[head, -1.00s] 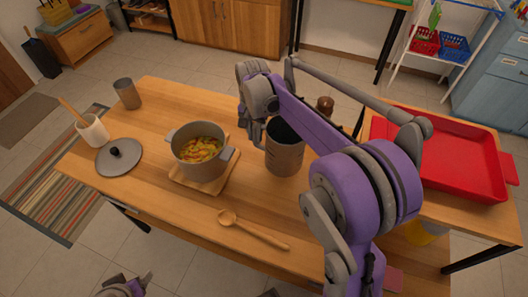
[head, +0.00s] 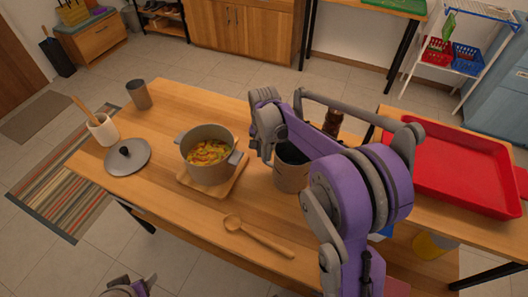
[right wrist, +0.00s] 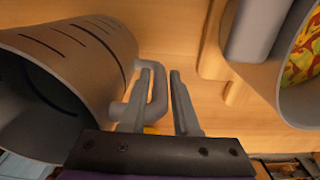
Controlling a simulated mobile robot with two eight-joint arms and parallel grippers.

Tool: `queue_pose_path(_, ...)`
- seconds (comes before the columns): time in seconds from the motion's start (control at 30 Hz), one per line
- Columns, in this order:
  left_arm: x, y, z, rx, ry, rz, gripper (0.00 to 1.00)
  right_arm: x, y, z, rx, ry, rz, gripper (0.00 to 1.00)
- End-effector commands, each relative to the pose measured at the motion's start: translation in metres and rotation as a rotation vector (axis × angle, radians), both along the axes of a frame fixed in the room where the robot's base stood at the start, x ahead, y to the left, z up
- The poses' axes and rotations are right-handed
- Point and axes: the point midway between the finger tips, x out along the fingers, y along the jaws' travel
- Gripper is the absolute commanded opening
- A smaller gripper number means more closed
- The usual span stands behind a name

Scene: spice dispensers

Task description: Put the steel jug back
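The steel jug (head: 291,172) is a grey cylinder, seemingly standing on the wooden table, right of the cooking pot. In the right wrist view, the jug (right wrist: 95,60) fills the left side, with its slotted wall, dark mouth and handle (right wrist: 158,92). My right gripper (head: 267,150) is at the jug's handle. In the wrist view, its fingers (right wrist: 160,95) straddle the handle, one inside the loop and one outside, with a visible gap to the outer finger. My left gripper (head: 130,287) is at the bottom edge, mostly out of frame.
The pot of food (head: 208,152) stands on a wooden board (head: 216,190) close left of the jug. A wooden spoon (head: 258,237) lies in front. A lid (head: 128,157), utensil cup (head: 102,130) and grey cup (head: 139,94) are left. A red tray (head: 455,165) is right.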

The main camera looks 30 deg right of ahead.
Motion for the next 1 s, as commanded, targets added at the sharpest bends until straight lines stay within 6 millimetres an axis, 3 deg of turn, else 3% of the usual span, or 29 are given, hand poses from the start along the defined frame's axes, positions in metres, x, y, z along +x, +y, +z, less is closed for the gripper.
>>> queue_pose_path(0.03, 0.0, 0.0, 0.0, 0.0, 0.0, 0.0, 0.68, 0.0, 0.0, 0.001, 0.0, 0.0, 0.0, 0.4)
queue_pose_path(0.1, 0.0, 0.0, 0.001, 0.0, 0.0, 0.0, 0.68, 0.0, 0.0, 0.001, 0.0, 0.0, 0.0, 0.52)
queue_pose_path(0.5, 0.001, 0.0, 0.004, 0.0, -0.002, 0.0, 0.68, 0.0, 0.0, 0.009, 0.0, 0.0, 0.0, 0.52)
queue_pose_path(1.0, 0.003, 0.0, 0.011, 0.0, -0.006, 0.0, 0.68, 0.0, 0.0, 0.105, 0.0, 0.0, 0.0, 0.52)
